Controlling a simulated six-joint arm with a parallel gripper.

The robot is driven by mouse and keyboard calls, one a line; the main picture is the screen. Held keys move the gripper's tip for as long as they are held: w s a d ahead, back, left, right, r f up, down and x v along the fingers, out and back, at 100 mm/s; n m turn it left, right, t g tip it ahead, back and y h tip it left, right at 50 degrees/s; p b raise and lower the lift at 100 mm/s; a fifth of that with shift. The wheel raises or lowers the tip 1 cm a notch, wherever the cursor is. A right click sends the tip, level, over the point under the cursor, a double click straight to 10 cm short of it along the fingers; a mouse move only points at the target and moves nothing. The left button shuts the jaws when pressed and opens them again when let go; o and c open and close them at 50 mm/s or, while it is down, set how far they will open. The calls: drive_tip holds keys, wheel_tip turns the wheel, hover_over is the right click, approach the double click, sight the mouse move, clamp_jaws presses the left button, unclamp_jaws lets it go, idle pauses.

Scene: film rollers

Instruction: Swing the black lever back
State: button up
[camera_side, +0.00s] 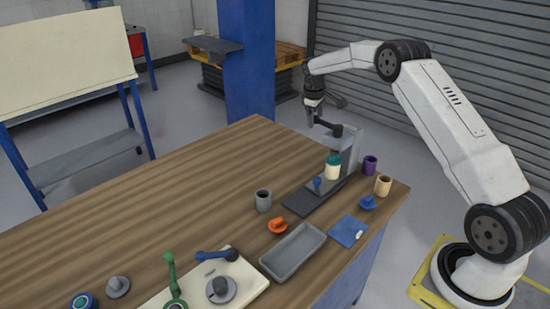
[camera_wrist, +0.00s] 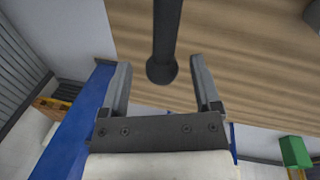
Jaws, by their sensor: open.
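The black lever (camera_side: 329,127) sticks out to the left from the top of a grey upright stand (camera_side: 352,143) at the far right of the table. My gripper (camera_side: 312,117) points down at the lever's outer end. In the wrist view the lever (camera_wrist: 167,30) runs down from the top edge, and its rounded end lies between the two fingers of my open gripper (camera_wrist: 160,62). There is a visible gap on both sides. Whether the fingers are level with the lever in height is hard to tell.
A white bottle with a green cap (camera_side: 333,167) stands on the stand's dark base. Around it are a grey cup (camera_side: 263,200), purple cup (camera_side: 370,165), cream cup (camera_side: 383,185) and grey tray (camera_side: 293,250). A blue pillar (camera_side: 246,70) rises behind the table.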

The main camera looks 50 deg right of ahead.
drive_tip(key=shift+s+a+r, duration=0.1)
drive_tip(key=shift+a+r, duration=0.15)
drive_tip(key=shift+r, duration=1)
drive_tip(key=shift+a+r, duration=0.2)
drive_tip(key=shift+r, duration=1.1)
drive_tip(key=shift+s+a+r, duration=0.1)
drive_tip(key=shift+a+r, duration=0.15)
drive_tip(key=shift+r, duration=1)
drive_tip(key=s+a+f+t+y, duration=0.1)
drive_tip(key=s+a, duration=0.3)
drive_tip(key=a, duration=0.4)
drive_tip(key=s+a+f, duration=0.1)
drive_tip(key=s+a, duration=0.3)
drive_tip(key=a, duration=0.4)
drive_tip(key=s+a+f, duration=0.1)
drive_tip(key=s+a, duration=0.2)
drive_tip(key=s, duration=0.3)
drive_tip(key=s+a+f+m, duration=0.1)
drive_tip(key=s+a+f, duration=0.1)
drive_tip(key=s+a, duration=0.2)
drive_tip(key=s+a+f+m+t+y, duration=0.1)
drive_tip(key=s+a, duration=0.2)
drive_tip(key=s, duration=0.6)
drive_tip(key=shift+s+a+f, duration=0.25)
